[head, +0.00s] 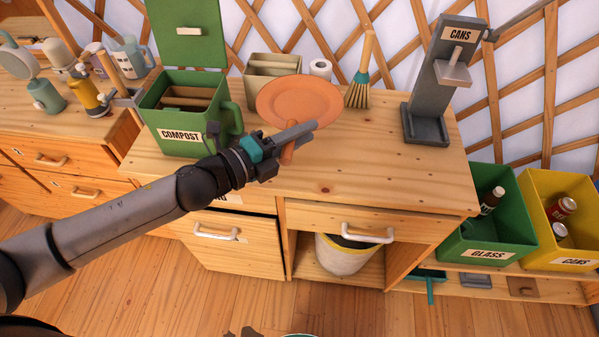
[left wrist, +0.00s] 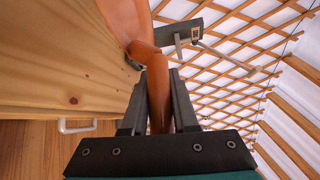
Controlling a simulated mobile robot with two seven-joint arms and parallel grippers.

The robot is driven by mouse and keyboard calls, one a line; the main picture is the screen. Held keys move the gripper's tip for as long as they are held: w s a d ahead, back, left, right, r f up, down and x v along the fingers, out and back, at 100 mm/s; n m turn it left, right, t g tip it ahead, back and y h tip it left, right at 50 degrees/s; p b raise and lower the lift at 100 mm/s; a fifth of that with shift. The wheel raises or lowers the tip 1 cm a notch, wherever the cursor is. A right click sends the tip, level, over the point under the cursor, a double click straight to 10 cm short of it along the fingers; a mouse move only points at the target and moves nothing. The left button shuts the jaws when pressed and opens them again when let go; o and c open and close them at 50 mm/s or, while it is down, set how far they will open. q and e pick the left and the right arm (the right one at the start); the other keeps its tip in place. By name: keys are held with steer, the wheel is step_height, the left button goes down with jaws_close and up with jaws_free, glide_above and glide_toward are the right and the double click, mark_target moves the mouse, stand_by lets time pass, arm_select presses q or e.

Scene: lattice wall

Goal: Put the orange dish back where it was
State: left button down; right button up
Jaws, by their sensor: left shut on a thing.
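The orange dish (head: 298,100) is a round, shallow dish with a short handle, over the back middle of the wooden counter. My left gripper (head: 292,136) is shut on its handle, which pokes out below the fingers. In the left wrist view the orange handle (left wrist: 157,92) sits between the two dark fingers (left wrist: 158,100), and part of the dish (left wrist: 122,22) shows at the top. The dish looks held above the counter, but the gap is hard to judge. My right gripper does not show.
A green compost bin (head: 176,138) with its lid up stands left of the dish. A beige divided box (head: 268,71), a white roll (head: 321,69) and a brush (head: 361,85) stand behind. A grey can crusher (head: 434,95) stands right. The counter's front (head: 370,185) is clear.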

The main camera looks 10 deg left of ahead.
arm_select(q)
step_height(320, 180, down, 10)
steer(key=b, duration=0.3)
steer(key=shift+r+b, duration=0.15)
steer(key=shift+b, duration=0.15)
steer(key=shift+w+f+b, duration=0.1)
steer(key=shift+f+b, duration=0.9)
steer(key=shift+f, duration=1.35)
steer(key=shift+f, duration=0.15)
steer(key=c, duration=0.7)
jaws_free()
steer(key=shift+f, duration=0.1)
steer(key=shift+r, duration=0.25)
steer(key=v, duration=1.2)
